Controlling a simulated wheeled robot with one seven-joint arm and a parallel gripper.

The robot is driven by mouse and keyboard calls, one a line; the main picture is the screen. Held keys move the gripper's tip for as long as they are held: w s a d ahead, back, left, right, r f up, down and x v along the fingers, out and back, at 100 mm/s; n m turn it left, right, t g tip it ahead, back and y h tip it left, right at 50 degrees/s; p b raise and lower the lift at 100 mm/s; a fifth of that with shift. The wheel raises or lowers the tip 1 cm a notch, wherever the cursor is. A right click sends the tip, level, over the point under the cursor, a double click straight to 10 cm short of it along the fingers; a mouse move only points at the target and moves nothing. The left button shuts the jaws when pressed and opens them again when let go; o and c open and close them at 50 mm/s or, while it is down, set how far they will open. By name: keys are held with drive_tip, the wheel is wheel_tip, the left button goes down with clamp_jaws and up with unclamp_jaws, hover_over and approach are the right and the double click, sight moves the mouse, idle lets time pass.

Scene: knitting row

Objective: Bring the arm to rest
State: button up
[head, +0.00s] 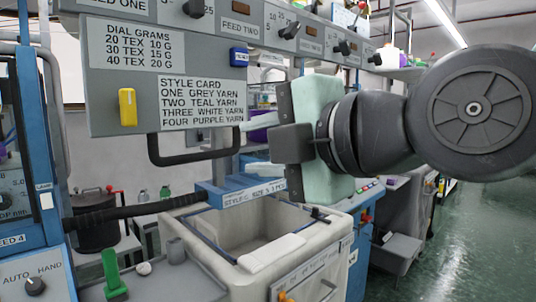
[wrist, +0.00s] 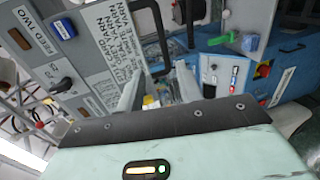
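My gripper (head: 252,148) is raised at the middle of the head view, its fingers pointing left toward the grey machine panel (head: 105,70). In the wrist view my gripper (wrist: 160,78) shows two pale fingers with a gap between them. It is open, and I see nothing held between the fingers. My arm reaches in from the right of the head view, clear of the bin below.
A pale bin (head: 186,226) stands below my gripper, with a blue-edged style label (head: 240,190) behind it. A black bar handle (head: 190,158) hangs under the panel. A green-handled tool (head: 113,275) stands at lower left. Green floor (head: 450,240) is open at right.

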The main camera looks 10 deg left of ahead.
drive_tip(key=s+d+f+m+g+h, duration=0.25)
drive_tip(key=d+f+m, duration=0.2)
drive_tip(key=f, duration=0.45)
drive_tip(key=s+d+f+m+g+h, duration=0.1)
drive_tip(key=d+f+m+g+h, duration=0.3)
drive_tip(key=f, duration=0.5)
drive_tip(key=s+d+f+m+g+h, duration=0.4)
drive_tip(key=s+d+f+m+h, duration=0.1)
drive_tip(key=s+d+f+m, duration=0.4)
wheel_tip(320, 180, down, 2)
drive_tip(key=d+m, duration=0.1)
drive_tip(key=m, duration=0.1)
drive_tip(key=shift+s+d+m, duration=0.15)
drive_tip(key=shift+d+m, duration=0.2)
drive_tip(key=shift+a, duration=0.1)
